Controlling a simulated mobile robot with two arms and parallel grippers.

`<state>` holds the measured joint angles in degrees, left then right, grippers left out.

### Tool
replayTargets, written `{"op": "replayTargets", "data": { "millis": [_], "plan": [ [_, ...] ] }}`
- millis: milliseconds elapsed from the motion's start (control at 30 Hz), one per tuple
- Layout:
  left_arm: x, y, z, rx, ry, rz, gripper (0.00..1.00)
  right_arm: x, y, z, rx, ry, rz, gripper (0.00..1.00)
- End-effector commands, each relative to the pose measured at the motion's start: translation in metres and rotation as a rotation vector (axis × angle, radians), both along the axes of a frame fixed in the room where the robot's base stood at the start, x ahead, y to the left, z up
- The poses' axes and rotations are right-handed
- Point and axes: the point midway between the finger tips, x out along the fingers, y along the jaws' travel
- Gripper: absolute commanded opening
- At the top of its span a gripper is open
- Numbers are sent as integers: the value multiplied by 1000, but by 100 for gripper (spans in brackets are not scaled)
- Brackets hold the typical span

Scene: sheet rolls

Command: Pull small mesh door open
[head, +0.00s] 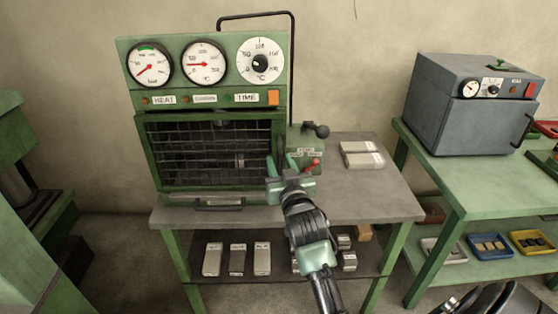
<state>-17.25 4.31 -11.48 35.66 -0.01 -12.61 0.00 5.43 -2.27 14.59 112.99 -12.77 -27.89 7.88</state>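The small mesh door (205,150) is a dark wire grid across the front opening of the green press-like machine (210,110). It appears shut, with a dark interior behind it. A dark bar handle (218,204) sits low at the front, below the grid. My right gripper (282,164) is in front of the door's right edge, its two green fingers apart with a gap between them. I cannot tell whether the fingers touch the door or its frame. The gripper and wrist hide the lower right corner of the opening.
A control box with a red-tipped lever (310,166) and a black knob (321,131) stands close right of my gripper. Pale blocks (361,155) lie on the grey tabletop (375,195). A grey oven (475,105) stands on a green table at right.

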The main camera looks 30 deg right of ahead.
Motion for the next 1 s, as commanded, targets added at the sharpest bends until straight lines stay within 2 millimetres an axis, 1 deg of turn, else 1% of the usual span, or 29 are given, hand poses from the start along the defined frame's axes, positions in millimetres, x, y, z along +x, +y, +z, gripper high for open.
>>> {"op": "replayTargets", "data": {
  "millis": [100,333,367,400,467,1000],
  "plan": [
    [0,3,1,3,0,-2,0,5,-2,0,-1,0,0,34],
    [0,4,1,4,0,-2,0,5,-2,0,0,0,0,34],
    [0,4,1,4,0,-2,0,5,-2,0,0,0,0,26],
    [0,4,1,4,0,-2,0,5,-2,0,0,0,0,15],
    [0,4,1,4,0,-2,0,5,-2,0,0,0,0,0],
    [0,4,0,6,2,-1,0,5,-2,0,0,1,0,0]
  ]
}}
